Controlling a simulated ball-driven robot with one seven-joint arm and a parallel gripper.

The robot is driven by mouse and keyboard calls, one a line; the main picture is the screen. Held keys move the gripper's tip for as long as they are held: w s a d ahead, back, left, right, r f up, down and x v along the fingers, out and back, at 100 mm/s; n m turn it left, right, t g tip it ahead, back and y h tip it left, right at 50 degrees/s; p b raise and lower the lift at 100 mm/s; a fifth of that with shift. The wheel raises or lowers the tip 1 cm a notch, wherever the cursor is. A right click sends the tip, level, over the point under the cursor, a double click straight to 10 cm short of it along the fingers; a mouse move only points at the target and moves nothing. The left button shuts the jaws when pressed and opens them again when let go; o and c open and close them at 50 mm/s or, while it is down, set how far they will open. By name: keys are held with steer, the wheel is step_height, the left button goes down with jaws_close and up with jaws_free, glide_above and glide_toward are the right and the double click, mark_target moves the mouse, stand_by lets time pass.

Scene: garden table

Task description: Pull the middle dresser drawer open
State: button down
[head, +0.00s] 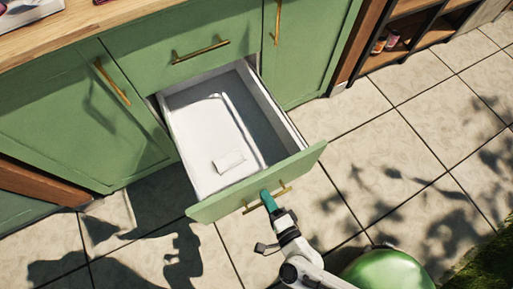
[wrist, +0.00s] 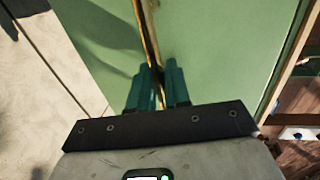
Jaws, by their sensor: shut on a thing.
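The middle drawer (head: 255,182) of the green dresser is pulled well out, and its white inside shows. A small white block-like thing (head: 229,161) lies in it near the front. The drawer's brass bar handle (head: 284,189) is on its green front. My gripper (head: 268,200) is at that handle, with teal fingers shut on it near its middle. In the wrist view the teal fingers (wrist: 158,82) stand on both sides of the brass bar (wrist: 149,35), with the green front behind.
Above is a closed green drawer (head: 190,36) with a brass handle, under a wooden top (head: 85,25). Closed green doors flank the open drawer. Open shelves (head: 408,30) stand at the upper right. Tiled floor (head: 350,130) is clear to the right; grass (head: 480,262) lies at the lower right.

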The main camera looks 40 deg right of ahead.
steer(key=f+v, duration=0.1)
steer(key=v, duration=0.7)
steer(key=shift+s+a+f+b, duration=0.15)
steer(key=shift+s+f+b, duration=0.1)
steer(key=shift+s+b, duration=0.25)
steer(key=c, duration=1.3)
jaws_free()
steer(key=shift+c, duration=0.2)
steer(key=shift+s, duration=0.1)
